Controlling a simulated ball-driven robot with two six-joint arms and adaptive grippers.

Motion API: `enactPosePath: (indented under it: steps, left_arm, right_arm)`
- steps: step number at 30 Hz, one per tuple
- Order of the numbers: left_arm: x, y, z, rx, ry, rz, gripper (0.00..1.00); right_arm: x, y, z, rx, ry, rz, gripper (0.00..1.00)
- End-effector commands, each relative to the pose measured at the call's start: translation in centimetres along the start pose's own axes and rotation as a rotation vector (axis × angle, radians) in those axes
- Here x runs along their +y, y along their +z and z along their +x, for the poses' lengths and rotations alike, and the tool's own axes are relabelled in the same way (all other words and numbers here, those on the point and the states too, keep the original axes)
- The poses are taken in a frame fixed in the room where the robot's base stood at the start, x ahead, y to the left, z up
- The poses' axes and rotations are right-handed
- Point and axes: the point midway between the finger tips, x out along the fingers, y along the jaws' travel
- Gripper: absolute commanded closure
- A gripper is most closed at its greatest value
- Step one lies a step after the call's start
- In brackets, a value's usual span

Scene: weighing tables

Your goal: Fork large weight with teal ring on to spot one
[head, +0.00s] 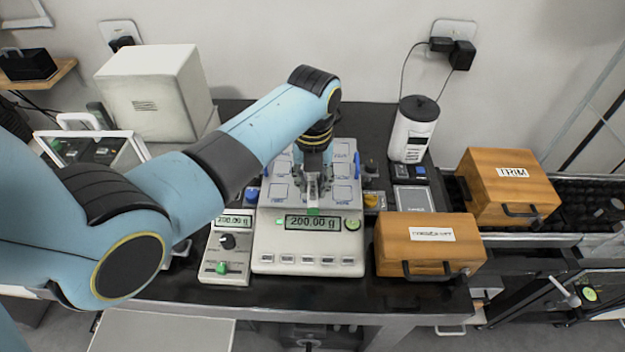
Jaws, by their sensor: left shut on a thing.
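My left gripper (313,186) reaches down over the grey plate (341,187) of the balance, which has several outlined square spots. It is shut on a small piece whose shape is mostly hidden by the fingers; I cannot tell whether it is the fork or a weight. A small green patch (314,211) shows just below the fingers at the plate's front edge; I cannot tell whether it is a teal ring. The balance (284,243) display reads 200.00 g. I cannot make out a large teal-ringed weight or which spot is spot one. My right gripper is not in view.
A small control box (225,250) with a display stands left of the balance. Right are a wooden case (433,253), a wooden box marked TRIM (505,182) and a white canister (412,132). Small blue and orange pieces flank the plate. A white cabinet (155,90) stands at back left.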

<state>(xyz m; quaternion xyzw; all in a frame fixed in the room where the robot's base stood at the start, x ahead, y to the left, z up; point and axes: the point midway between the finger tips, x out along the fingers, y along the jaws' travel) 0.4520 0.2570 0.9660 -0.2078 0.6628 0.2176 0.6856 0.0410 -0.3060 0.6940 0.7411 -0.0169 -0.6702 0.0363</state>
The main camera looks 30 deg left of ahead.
Motion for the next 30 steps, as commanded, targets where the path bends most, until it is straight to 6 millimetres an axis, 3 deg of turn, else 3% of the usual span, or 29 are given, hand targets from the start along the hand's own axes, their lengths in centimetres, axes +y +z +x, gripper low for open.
enactPosePath:
  steps: [30]
  left_arm:
    - [-0.01, -0.61, -0.04, 0.0, 0.0, 0.0, 1.0]
  right_arm:
    - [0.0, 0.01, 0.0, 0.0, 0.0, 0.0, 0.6]
